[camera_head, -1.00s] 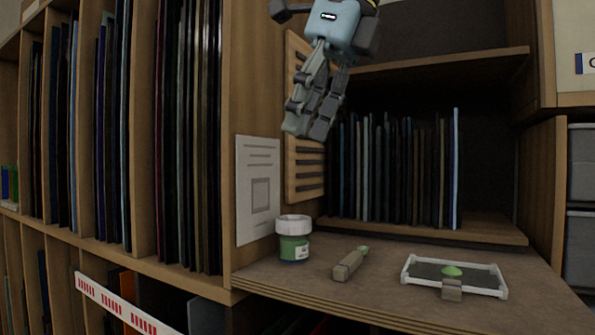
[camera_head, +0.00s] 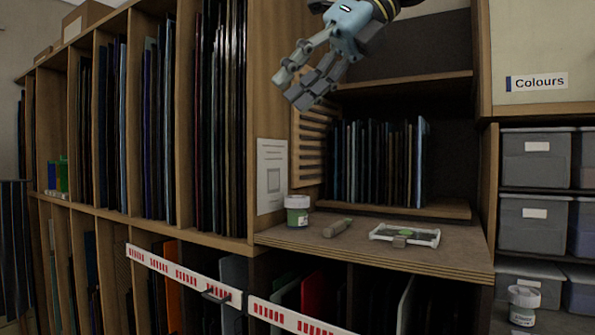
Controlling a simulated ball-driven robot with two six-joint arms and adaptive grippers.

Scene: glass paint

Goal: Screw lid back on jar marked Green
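A small jar with green contents (camera_head: 297,217) stands upright at the left of the wooden shelf top. A white lid (camera_head: 299,201) sits on top of it; I cannot tell if it is screwed tight. The jar's label is too small to read. My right gripper (camera_head: 288,88) is high above the jar, in front of the cubby, well apart from it. Its fingers are spread with a gap between them, and nothing shows in them. My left gripper is not in view. A second white-lidded jar (camera_head: 523,306) stands at the lower right.
Upright glass sheets (camera_head: 375,165) fill the cubby behind. Grey bins (camera_head: 534,222) are stacked at right under a "Colours" sign (camera_head: 537,82). The shelf front is clear.

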